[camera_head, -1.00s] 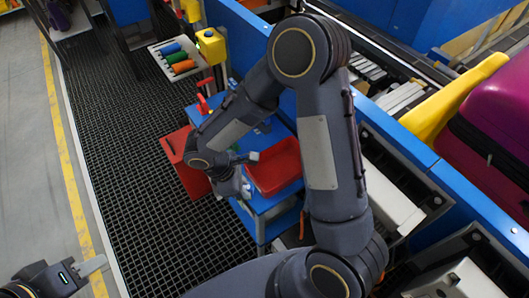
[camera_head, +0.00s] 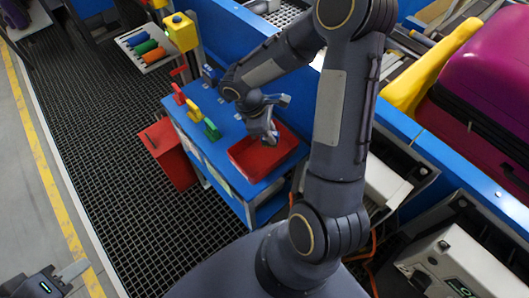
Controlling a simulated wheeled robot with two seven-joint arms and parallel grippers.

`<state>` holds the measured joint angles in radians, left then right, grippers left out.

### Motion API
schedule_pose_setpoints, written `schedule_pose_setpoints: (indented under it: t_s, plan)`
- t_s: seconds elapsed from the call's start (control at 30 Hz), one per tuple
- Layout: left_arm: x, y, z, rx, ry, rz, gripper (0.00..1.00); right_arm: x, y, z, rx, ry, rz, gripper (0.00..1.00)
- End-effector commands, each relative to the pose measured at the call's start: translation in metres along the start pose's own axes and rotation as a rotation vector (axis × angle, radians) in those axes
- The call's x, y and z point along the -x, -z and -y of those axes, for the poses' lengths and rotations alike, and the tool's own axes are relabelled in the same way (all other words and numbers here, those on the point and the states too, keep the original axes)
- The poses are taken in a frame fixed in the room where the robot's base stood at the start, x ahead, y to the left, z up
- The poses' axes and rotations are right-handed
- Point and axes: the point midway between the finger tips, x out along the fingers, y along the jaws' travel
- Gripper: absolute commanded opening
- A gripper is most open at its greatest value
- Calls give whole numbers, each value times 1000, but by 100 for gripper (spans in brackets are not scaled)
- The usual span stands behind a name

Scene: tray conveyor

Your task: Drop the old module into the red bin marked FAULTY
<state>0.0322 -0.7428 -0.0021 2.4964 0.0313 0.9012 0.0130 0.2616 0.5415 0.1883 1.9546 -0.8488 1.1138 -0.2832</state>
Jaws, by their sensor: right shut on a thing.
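A red bin (camera_head: 172,160) stands on the floor grating at the left side of a blue cart. I cannot read any FAULTY marking on it. My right gripper (camera_head: 267,128) is over the blue cart, at the back left edge of a red tray, to the right of the red bin. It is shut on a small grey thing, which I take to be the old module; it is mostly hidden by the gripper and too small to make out. My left gripper (camera_head: 70,272) shows only partly at the bottom left, away from everything; its opening cannot be judged.
The red tray (camera_head: 240,163) lies on the blue cart (camera_head: 195,122). Red, yellow and green handles (camera_head: 212,129) stand along the cart's left side. A yellow box on a post (camera_head: 181,32) and a rack of coloured cylinders are behind. Conveyor and suitcases (camera_head: 485,85) are at right.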

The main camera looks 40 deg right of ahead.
Motion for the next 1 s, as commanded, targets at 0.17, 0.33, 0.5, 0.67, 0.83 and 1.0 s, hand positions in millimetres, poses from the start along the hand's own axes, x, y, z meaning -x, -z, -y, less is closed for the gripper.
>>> schedule_pose_setpoints:
  t_s: [0.17,0.33,0.5,0.67,0.83,1.0]
  plan:
    - [-16,-8,7,0,0,0,36,-22,9,0,0,1,0,0]
    - [-17,-9,8,0,0,0,36,-25,11,0,0,0,-1,0]
    - [-17,-8,8,0,0,0,36,-24,10,0,0,0,-1,0]
    - [-17,-8,8,0,0,0,36,-24,10,0,0,0,-1,39]
    - [-17,-8,8,0,0,0,36,-24,10,0,0,0,-1,45]
    - [-17,-8,8,0,0,0,36,-22,10,0,0,-1,-1,45]
